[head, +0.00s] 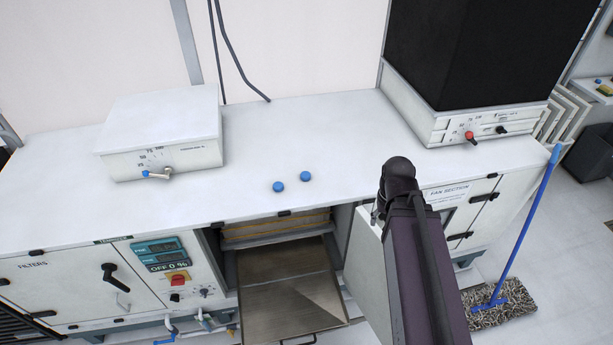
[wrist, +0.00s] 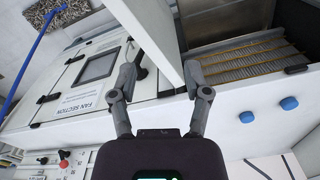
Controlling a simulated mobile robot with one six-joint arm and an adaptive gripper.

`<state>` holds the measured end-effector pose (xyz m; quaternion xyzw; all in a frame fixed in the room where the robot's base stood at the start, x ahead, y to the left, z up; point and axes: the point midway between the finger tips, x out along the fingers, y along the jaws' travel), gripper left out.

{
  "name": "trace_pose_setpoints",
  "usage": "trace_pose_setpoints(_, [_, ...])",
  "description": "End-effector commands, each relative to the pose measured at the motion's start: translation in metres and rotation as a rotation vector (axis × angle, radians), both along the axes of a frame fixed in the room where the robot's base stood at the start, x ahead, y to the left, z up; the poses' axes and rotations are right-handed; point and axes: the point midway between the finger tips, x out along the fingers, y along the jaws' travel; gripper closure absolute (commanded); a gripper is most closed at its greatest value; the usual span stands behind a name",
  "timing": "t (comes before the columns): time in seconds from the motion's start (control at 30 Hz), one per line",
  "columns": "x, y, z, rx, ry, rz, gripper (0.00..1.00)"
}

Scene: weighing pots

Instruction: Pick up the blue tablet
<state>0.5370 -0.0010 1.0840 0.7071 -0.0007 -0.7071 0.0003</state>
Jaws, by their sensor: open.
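Two small round blue tablets lie close together on the white cabinet top near its front edge, the left one (head: 278,186) slightly nearer the edge than the right one (head: 305,176). In the wrist view both blue tablets show to the right of my fingers, one nearer (wrist: 246,117) and one farther right (wrist: 289,103). My gripper (wrist: 160,77) is open and empty, with its fingers spread apart and neither tablet between them. In the head view my dark arm stands right of the tablets, and the fingers cannot be made out there.
A white box with a lever (head: 162,135) stands at the left on the cabinet top (head: 240,150). A black unit on a white base (head: 470,122) stands at the right. A blue-handled mop (head: 524,225) leans at the right.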

Motion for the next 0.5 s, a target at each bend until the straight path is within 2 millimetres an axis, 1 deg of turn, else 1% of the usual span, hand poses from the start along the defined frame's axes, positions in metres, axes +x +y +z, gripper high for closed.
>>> trace_pose_setpoints(0.03, [0.0,0.0,-0.001,-0.002,-0.001,0.003,0.13])
trace_pose_setpoints(0.07, [0.001,0.0,-0.001,-0.003,-0.001,0.008,0.09])
trace_pose_setpoints(0.17, [0.004,0.003,-0.004,-0.018,-0.007,0.039,0.09])
trace_pose_setpoints(0.27, [0.01,0.007,-0.01,-0.05,-0.017,0.111,0.09])
trace_pose_setpoints(0.37, [0.02,0.013,-0.018,-0.103,-0.032,0.222,0.09])
trace_pose_setpoints(0.5, [0.039,0.027,-0.032,-0.212,-0.053,0.444,0.09])
